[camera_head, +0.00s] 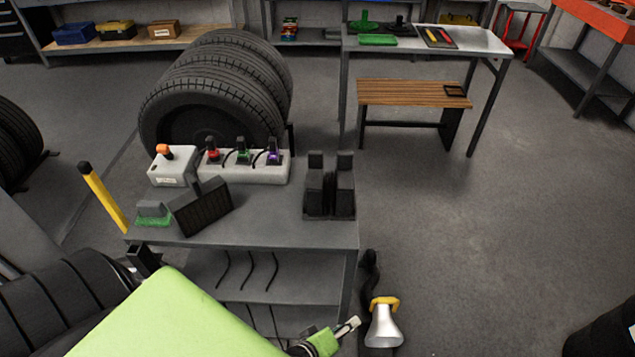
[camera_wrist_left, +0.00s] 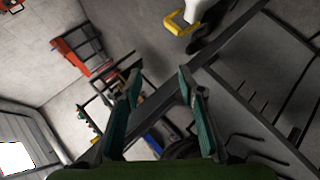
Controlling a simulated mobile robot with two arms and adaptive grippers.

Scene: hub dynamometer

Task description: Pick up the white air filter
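A white, flared cone with a yellow collar (camera_head: 384,327) is low in the head view, right of the grey cart, at the end of a black hose. I take it for the white air filter but cannot be sure. It also shows at the top of the wrist view, where its white part (camera_wrist_left: 202,10) is cut off by the edge. My left gripper (camera_head: 345,328) is just left of the cone in the head view, with a gap between them. In the wrist view its two teal fingers (camera_wrist_left: 160,76) are apart with nothing between them. My right gripper is not in view.
The grey cart (camera_head: 285,233) carries a white control box (camera_head: 171,171), a white strip with several levers (camera_head: 255,171), a dark panel (camera_head: 203,207) and a black stand (camera_head: 329,187). Tyres (camera_head: 215,90) stand behind it. Floor at right is mostly free.

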